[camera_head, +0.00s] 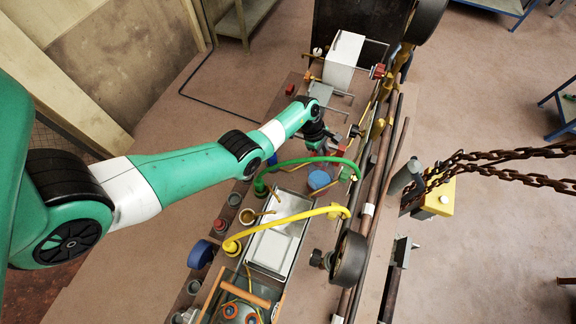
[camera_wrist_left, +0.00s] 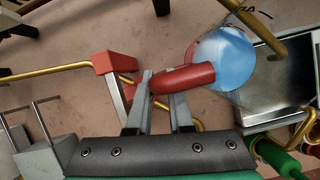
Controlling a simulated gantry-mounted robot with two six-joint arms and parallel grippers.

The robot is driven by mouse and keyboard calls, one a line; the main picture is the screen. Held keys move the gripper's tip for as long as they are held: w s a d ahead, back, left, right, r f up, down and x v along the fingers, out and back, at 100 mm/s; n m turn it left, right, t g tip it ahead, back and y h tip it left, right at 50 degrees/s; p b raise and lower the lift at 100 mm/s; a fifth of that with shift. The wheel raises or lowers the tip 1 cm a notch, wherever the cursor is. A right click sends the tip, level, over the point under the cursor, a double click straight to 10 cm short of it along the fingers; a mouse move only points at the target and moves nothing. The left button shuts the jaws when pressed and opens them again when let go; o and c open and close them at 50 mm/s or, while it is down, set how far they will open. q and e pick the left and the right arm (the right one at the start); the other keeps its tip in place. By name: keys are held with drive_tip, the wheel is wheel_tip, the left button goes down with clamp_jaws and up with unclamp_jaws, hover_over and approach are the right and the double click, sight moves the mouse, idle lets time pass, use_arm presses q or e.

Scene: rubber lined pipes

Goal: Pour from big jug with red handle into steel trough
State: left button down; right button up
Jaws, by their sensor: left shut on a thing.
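The big jug shows as a round blue shape (camera_head: 318,180) in the head view, just beyond the far end of the steel trough (camera_head: 272,246). In the left wrist view the jug (camera_wrist_left: 226,58) looks clear with blue inside, and its red handle (camera_wrist_left: 187,78) points toward my gripper. My left gripper (camera_wrist_left: 160,98) is shut on that handle. In the head view the left gripper (camera_head: 324,146) is small, partly hidden by its own wrist, above the jug. The trough (camera_wrist_left: 272,85) lies right of the jug in the wrist view. My right gripper is not in view.
A green hose (camera_head: 295,162) and a yellow hose (camera_head: 300,218) arch over the bench near the trough. A red block (camera_wrist_left: 115,63) on a brass rod sits close left of my fingers. Long pipes (camera_head: 372,210) run along the bench's right side. Rusty chains (camera_head: 500,158) hang at right.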

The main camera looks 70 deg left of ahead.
use_arm(q)
drive_tip(key=s+d+r+m+t+y+p, duration=0.1)
drive_tip(key=s+r+t+p, duration=0.3)
drive_tip(key=t, duration=0.3)
drive_tip(key=shift+s+d+r+m+y, duration=0.3)
drive_tip(key=shift+s+d+y, duration=0.1)
drive_tip(key=shift+s, duration=0.1)
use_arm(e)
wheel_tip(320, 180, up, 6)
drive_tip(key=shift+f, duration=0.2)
use_arm(q)
drive_tip(key=shift+s+t, duration=0.15)
drive_tip(key=shift+t, duration=0.25)
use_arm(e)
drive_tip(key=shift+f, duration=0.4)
use_arm(q)
drive_tip(key=shift+b, duration=0.6)
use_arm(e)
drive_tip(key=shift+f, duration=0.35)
use_arm(q)
drive_tip(key=shift+s+t+b, duration=0.15)
drive_tip(key=shift+t+b, duration=0.2)
drive_tip(key=shift+t, duration=0.05)
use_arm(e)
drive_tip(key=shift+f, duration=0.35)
